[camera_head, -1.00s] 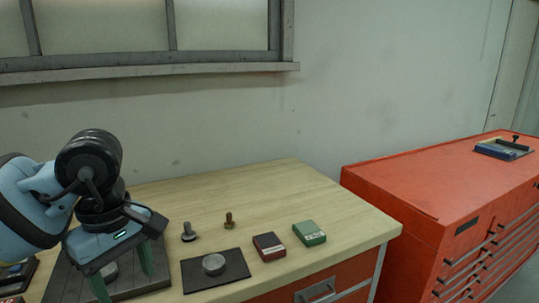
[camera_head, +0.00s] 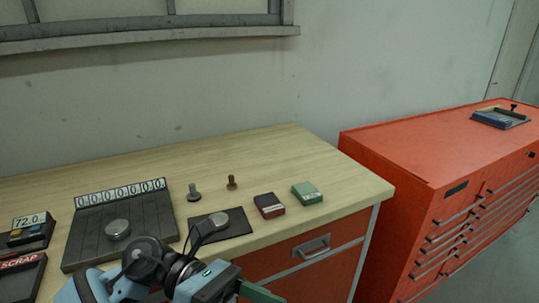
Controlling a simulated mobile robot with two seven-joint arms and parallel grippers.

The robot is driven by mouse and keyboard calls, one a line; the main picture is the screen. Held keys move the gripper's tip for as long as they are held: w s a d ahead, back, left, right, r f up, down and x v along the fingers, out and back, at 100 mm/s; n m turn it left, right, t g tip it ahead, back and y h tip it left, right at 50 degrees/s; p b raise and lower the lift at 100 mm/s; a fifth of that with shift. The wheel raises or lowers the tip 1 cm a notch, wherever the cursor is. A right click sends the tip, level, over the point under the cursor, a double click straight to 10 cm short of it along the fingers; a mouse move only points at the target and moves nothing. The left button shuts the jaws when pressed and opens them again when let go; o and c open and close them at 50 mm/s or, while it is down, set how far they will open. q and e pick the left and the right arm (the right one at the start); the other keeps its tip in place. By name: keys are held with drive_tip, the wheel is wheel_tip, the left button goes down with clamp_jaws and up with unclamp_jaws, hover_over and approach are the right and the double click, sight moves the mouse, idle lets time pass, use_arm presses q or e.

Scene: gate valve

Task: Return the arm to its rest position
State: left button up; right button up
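My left arm comes in at the bottom of the head view, low in front of the bench edge. Its gripper (camera_head: 262,293) points right, with one green finger in sight at the bottom edge; the other finger is hidden or out of frame, so its opening cannot be told. Nothing shows in it. My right gripper is not in view. A grey metal disc (camera_head: 117,229) lies on the dark slab with the numbered display (camera_head: 90,245), apart from the gripper.
The wooden bench (camera_head: 270,150) also holds a grey bolt (camera_head: 194,193), a brown bolt (camera_head: 232,183), a red box (camera_head: 268,206), a green box (camera_head: 307,193), a 72.0 readout (camera_head: 30,230) and a SCRAP tray (camera_head: 22,280). A red tool cabinet (camera_head: 420,150) stands right.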

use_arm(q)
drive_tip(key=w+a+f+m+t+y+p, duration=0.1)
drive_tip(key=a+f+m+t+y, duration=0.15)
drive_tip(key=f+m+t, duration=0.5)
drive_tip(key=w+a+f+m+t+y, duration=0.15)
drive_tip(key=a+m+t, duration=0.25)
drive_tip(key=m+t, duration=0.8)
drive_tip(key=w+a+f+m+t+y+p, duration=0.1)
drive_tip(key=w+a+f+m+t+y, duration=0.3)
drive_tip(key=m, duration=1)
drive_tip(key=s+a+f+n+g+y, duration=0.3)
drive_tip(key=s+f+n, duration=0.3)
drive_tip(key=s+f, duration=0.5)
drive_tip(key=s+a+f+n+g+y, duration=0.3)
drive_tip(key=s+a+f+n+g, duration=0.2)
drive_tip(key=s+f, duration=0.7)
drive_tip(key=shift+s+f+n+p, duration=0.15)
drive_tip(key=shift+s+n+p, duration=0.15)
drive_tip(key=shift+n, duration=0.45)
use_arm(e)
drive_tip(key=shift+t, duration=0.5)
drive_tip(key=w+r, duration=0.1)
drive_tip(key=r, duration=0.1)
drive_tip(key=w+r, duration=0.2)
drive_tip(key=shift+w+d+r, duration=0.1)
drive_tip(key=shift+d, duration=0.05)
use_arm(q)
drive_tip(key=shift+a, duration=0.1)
